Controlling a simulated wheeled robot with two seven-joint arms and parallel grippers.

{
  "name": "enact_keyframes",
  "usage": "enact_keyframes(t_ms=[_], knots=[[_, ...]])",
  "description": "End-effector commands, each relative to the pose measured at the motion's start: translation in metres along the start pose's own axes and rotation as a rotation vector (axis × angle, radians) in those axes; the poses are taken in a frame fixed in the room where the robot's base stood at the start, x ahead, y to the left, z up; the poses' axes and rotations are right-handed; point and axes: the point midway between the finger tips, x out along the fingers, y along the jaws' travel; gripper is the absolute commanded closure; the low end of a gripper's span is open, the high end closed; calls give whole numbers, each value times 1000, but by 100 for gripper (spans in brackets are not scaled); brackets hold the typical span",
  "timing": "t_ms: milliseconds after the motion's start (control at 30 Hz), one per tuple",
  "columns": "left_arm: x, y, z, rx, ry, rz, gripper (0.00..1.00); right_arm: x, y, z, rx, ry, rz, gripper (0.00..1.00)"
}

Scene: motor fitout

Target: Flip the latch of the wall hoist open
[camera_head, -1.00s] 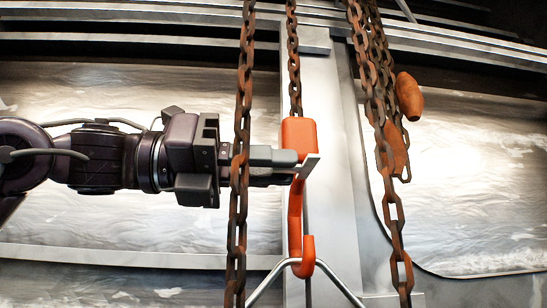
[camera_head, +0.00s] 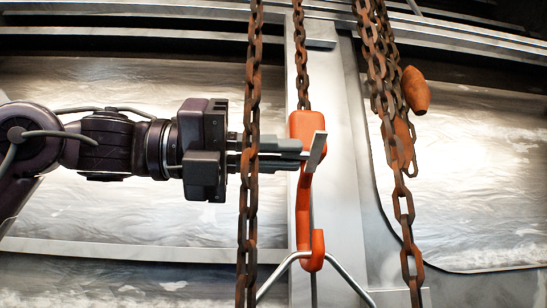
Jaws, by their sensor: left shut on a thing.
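The orange hoist hook (camera_head: 304,215) hangs from a rusty chain (camera_head: 302,62) in the middle of the view, its curved tip at the bottom. A flat grey latch (camera_head: 318,149) sits tilted at the upper right of the hook, just below its orange block. My left gripper (camera_head: 301,154) comes in level from the left and is shut on the latch, with its grey fingertips against the hook. The exact contact is partly hidden at the hook. A nearer chain crosses in front of the fingers. My right gripper is not in view.
The nearer rusty chain (camera_head: 249,210) hangs left of the hook. More chains (camera_head: 403,203) hang at right, with an orange-brown rounded handle (camera_head: 415,90) beside them. Grey sling legs (camera_head: 347,279) spread below the hook. A metal panel wall (camera_head: 470,170) stands behind.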

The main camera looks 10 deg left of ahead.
Motion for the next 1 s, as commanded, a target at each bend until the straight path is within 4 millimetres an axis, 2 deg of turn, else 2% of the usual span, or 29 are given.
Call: enact_keyframes(t_ms=[333,367,433,700,867,1000], knots=[[1,0,1,-42,2,1,100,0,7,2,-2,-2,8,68],[1,0,1,-42,2,1,89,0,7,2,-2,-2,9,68],[1,0,1,-41,2,1,81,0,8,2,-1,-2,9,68],[-1,0,1,-40,1,1,81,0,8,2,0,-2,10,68],[-17,1,0,-40,-3,1,81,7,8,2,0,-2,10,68],[-42,1,0,-41,-3,1,81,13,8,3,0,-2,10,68]])
